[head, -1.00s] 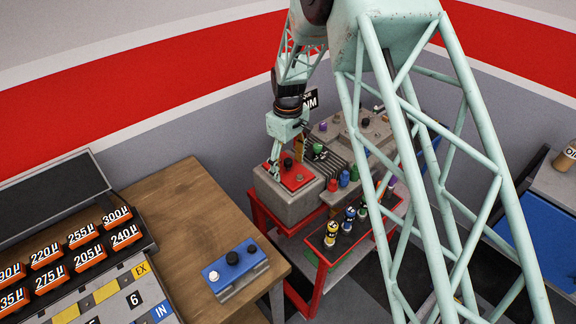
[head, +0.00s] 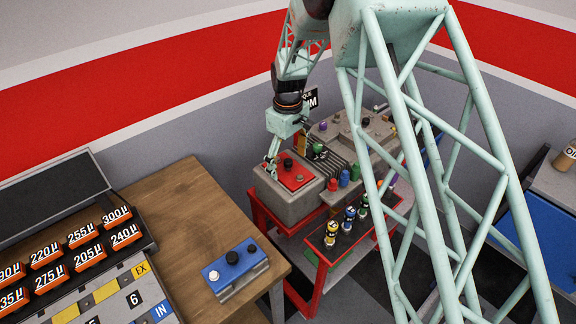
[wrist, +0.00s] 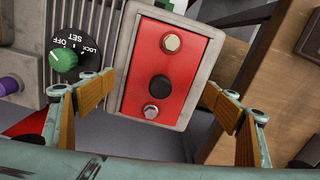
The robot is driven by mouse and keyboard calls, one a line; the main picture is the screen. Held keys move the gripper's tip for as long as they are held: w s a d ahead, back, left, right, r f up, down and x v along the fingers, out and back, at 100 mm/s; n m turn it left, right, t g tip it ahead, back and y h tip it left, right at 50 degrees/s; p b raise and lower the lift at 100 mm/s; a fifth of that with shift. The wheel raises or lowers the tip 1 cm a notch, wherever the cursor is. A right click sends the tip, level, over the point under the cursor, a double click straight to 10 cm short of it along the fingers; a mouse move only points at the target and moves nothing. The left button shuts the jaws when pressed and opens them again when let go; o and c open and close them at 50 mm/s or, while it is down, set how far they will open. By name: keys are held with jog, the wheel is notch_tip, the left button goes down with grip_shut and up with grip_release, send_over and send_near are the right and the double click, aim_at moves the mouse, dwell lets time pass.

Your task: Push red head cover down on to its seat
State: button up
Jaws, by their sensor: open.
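The red head cover (head: 297,174) is a red plate lying on top of a grey block at the near-left end of the grey machine. In the wrist view the red cover (wrist: 143,55) carries a black knob in the middle and a metal bolt head at each end. Whether it lies flush or slightly raised cannot be told. My gripper (head: 272,163) is above the block's left side. In the wrist view my gripper (wrist: 158,85) is open and empty, with one finger on each side of the cover, apart from it.
A green dial knob (wrist: 64,60) marked SET, OFF and LOCK stands beside the block, with a purple knob (wrist: 8,86) farther left. Red, blue and green cans and several bottles stand right of the block. A wooden table (head: 180,215) holds a blue control box (head: 235,268).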

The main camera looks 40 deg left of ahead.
aim_at(288, 160)
notch_tip(288, 160, up, 11)
jog(key=shift+f, duration=0.2)
dwell(0.4)
dwell(0.7)
